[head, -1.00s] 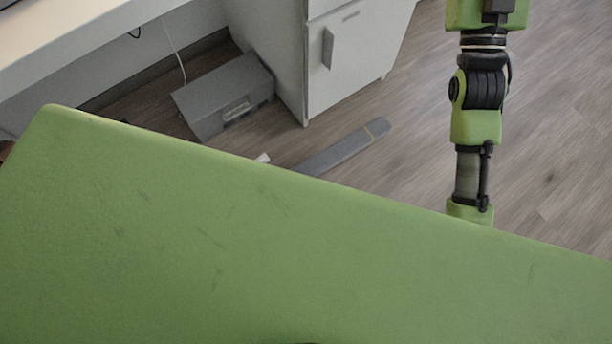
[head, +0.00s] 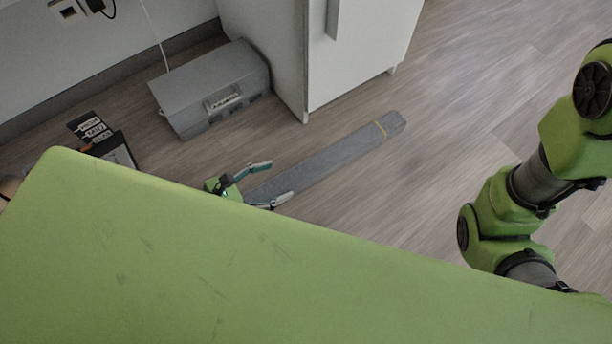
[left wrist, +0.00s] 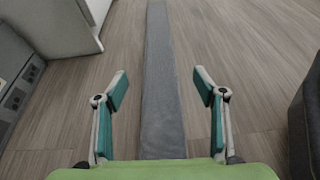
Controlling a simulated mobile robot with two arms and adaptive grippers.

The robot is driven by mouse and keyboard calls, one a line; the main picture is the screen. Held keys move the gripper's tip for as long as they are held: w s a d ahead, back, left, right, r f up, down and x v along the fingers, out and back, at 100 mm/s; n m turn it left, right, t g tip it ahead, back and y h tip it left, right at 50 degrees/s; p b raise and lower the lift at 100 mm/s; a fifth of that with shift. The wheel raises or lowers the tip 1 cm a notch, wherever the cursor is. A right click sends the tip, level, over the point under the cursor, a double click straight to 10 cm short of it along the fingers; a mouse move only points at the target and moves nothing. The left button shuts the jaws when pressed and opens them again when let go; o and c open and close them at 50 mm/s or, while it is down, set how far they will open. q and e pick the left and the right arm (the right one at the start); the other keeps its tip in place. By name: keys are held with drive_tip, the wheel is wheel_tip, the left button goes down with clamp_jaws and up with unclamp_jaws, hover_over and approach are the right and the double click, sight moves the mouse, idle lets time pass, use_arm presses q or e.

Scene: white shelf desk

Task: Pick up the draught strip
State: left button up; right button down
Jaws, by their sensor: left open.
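The draught strip (head: 335,156) is a long flat grey bar with a yellowish band near its far end, lying on the wood floor. My left gripper (head: 272,182) is open and empty at the strip's near end in the head view, with one finger toward each side. In the left wrist view the strip (left wrist: 160,75) runs lengthwise between the spread fingers of the left gripper (left wrist: 160,88), with a gap on both sides. My green body hides part of the near end in the head view. My right gripper is not in view.
A grey toolbox (head: 213,88) sits on the floor by the wall, beside a white cabinet (head: 362,55). Dark labelled items (head: 92,130) lie left of the gripper. A dark object (left wrist: 305,115) stands at the right in the left wrist view. Floor right of the strip is clear.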

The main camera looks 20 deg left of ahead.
sight(307, 169)
use_arm(q)
drive_tip(key=x, duration=0.3)
drive_tip(key=shift+w+d+f+b, duration=0.1)
drive_tip(key=shift+w+b, duration=0.05)
drive_tip(key=shift+b, duration=0.25)
drive_tip(key=b+x, duration=0.2)
drive_tip(key=x, duration=0.3)
drive_tip(key=shift+w+d+b, duration=0.1)
drive_tip(key=shift+w+b, duration=0.1)
drive_tip(key=shift+b, duration=0.1)
drive_tip(key=c, duration=1.5)
drive_tip(key=shift+c, duration=1)
